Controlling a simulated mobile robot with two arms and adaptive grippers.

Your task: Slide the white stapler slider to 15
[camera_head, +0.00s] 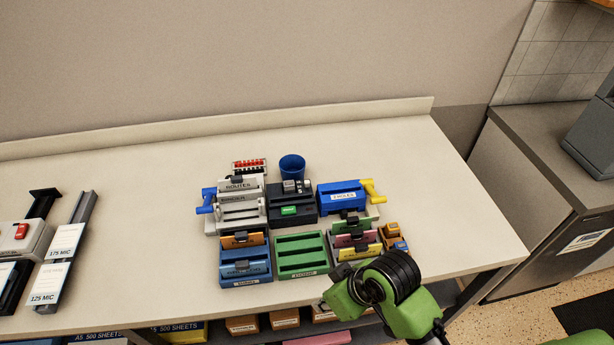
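A white-grey desk machine (238,214) with a blue side handle (206,201) stands on the counter left of centre. It may be the white stapler, but I cannot tell for sure. Its slider and any number scale are too small to make out. My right arm, green with black rings, comes in from the lower right over the counter's front edge. Its fingers cannot be made out. My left gripper is not in view.
A dark machine (291,214), a blue hole punch (342,201), a blue cup (292,166) and blue (258,281) and green (301,272) trays crowd around it. A laminator (21,240) stands far left. The counter (143,220) is clear between them and at right.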

